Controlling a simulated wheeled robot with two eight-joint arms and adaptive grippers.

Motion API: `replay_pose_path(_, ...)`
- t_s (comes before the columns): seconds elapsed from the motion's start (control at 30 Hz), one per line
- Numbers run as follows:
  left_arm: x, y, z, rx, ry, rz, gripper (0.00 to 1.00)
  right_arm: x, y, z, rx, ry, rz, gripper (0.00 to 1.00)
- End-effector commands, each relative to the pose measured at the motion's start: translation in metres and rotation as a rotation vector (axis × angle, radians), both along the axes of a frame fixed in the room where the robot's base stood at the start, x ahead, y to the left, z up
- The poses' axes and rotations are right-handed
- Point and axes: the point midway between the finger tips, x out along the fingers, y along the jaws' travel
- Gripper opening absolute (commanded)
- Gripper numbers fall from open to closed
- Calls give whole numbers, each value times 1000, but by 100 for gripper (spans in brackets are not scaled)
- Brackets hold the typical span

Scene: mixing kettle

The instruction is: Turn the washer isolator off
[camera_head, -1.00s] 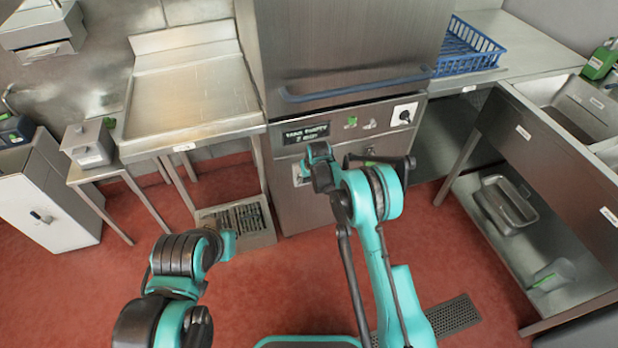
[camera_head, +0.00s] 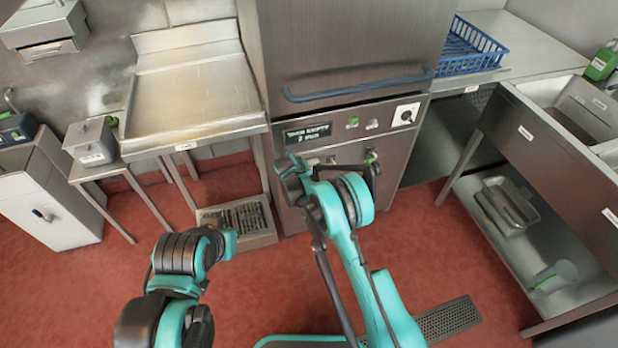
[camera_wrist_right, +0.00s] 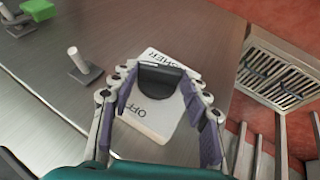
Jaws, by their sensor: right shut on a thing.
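The washer isolator is a pale plate (camera_wrist_right: 160,118) on the steel front, with part of the word WASHER and the word OFF readable in the right wrist view. Its dark rotary knob (camera_wrist_right: 165,80) sits between the fingers of my right gripper (camera_wrist_right: 164,90), which is shut on it. I cannot tell which mark the knob points to. In the head view my right arm (camera_head: 345,205) reaches to the lower front of the washer (camera_head: 350,45) and hides the isolator and the fingertips. My left arm (camera_head: 185,260) is bent at the lower left; its gripper does not show.
A blue handle bar (camera_head: 360,87) crosses above. A steel side table (camera_head: 190,95) stands left and a sink bench (camera_head: 555,150) right.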

Motion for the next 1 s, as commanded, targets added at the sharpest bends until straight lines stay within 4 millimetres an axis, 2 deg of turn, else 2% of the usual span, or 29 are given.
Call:
replay_pose_path(0.37,0,0,0,0,0,0,0,-1,4,-3,-157,-51,1,17)
replay_pose_path(0.87,0,0,0,0,0,0,0,-2,4,-3,-181,-58,0,17)
replay_pose_path(0.9,0,0,0,0,0,0,0,-2,4,-3,-181,-58,0,49)
replay_pose_path(0.97,0,0,0,0,0,0,0,-2,4,-3,-180,-57,0,65)
replay_pose_path(1.0,0,0,0,0,0,0,0,-2,4,-3,-180,-57,0,67)
